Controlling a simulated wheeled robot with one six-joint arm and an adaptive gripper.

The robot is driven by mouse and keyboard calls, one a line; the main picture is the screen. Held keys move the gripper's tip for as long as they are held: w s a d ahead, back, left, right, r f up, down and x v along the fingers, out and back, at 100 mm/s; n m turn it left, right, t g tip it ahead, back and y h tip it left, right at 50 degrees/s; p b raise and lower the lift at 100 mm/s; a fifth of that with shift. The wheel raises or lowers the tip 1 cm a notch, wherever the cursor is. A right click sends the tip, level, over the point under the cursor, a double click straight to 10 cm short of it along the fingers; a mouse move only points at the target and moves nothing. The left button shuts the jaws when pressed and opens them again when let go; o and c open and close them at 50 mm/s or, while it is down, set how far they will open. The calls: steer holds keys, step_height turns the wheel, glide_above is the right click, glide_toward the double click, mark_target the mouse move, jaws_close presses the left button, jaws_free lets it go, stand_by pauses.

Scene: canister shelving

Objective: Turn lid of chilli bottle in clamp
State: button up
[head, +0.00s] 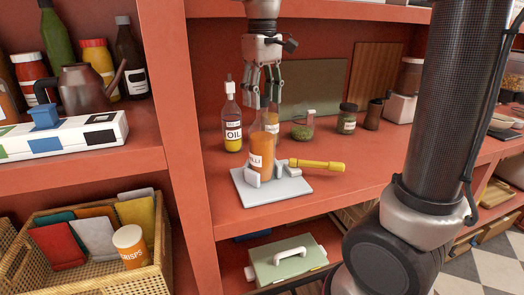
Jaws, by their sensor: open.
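The chilli bottle (262,153), glass with orange contents and a partly visible "LLI" label, stands upright in the clamp (280,191). The clamp has a light grey base plate, grey jaws at the bottle's foot and a yellow handle (318,165) pointing right. My gripper (264,98) points straight down above the bottle. Its fingers are open around the top of the bottle. The lid is hard to make out between the fingers, and I cannot tell whether they touch it.
An oil bottle (231,119) stands close behind left of the clamp. A jar of green contents (302,127), a dark-lidded jar (347,118) and a brown cup (374,114) stand behind right. The red shelf's front right is clear.

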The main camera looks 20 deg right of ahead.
steer(key=m, duration=1.6)
steer(key=shift+m, duration=0.3)
steer(key=m, duration=0.6)
jaws_close()
